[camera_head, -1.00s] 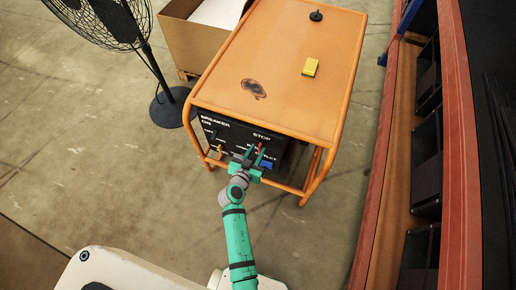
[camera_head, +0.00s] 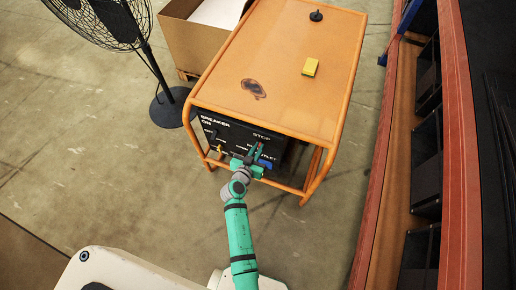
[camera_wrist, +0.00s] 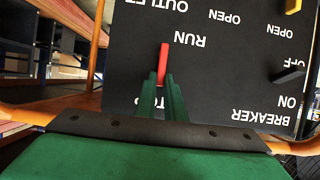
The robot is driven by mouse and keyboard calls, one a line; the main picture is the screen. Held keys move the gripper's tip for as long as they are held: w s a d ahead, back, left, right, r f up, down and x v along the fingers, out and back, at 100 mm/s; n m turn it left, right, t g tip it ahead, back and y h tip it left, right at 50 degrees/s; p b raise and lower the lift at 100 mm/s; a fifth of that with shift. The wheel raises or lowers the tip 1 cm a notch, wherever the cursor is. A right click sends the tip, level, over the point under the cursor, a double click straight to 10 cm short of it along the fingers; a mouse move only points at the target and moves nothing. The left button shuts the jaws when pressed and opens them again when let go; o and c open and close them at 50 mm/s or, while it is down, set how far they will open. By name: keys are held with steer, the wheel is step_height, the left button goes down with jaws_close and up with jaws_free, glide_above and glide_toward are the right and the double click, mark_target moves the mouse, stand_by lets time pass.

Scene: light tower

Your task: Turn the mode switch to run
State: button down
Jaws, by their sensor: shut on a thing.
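The mode switch is a red lever (camera_wrist: 164,58) on the black control panel (camera_wrist: 225,65), which appears upside down in the wrist view. RUN is printed beside the lever; the STOP label is partly hidden behind my fingers. My gripper (camera_wrist: 164,84) is shut on the lever, one green finger on each side. The lever's upper part in the wrist view shows beyond the fingertips. In the head view my gripper (camera_head: 257,153) reaches the front panel (camera_head: 228,130) of the orange-framed unit and mostly hides the lever. I cannot tell exactly which label the lever points to.
A black breaker lever (camera_wrist: 290,75) and a yellow lever (camera_wrist: 292,6) are on the same panel. The orange frame (camera_head: 320,170) surrounds the unit. A yellow block (camera_head: 310,67) lies on top. A fan (camera_head: 110,25) stands left and shelving (camera_head: 425,160) right.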

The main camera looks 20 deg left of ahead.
steer(key=shift+a, duration=0.1)
steer(key=a+f+n+h, duration=0.1)
steer(key=n+h, duration=0.1)
steer(key=n, duration=0.1)
steer(key=a+f+n+t+h, duration=0.1)
steer(key=a+n+h, duration=0.1)
steer(key=n, duration=0.1)
steer(key=a+f+n+h, duration=0.1)
steer(key=a+n+h, duration=0.1)
steer(key=n, duration=0.1)
steer(key=shift+w+f+n, duration=0.1)
steer(key=shift+f+n, duration=0.15)
steer(key=shift+n, duration=0.15)
steer(key=shift+f+n+t+h, duration=0.25)
steer(key=shift+f+n+t, duration=0.25)
steer(key=shift+n, duration=0.4)
steer(key=shift+f+n+t+h, duration=0.25)
steer(key=shift+f+n+t, duration=0.2)
steer(key=shift+n, duration=0.45)
steer(key=c, duration=1.8)
jaws_free()
steer(key=shift+c, duration=0.2)
steer(key=shift+a, duration=0.1)
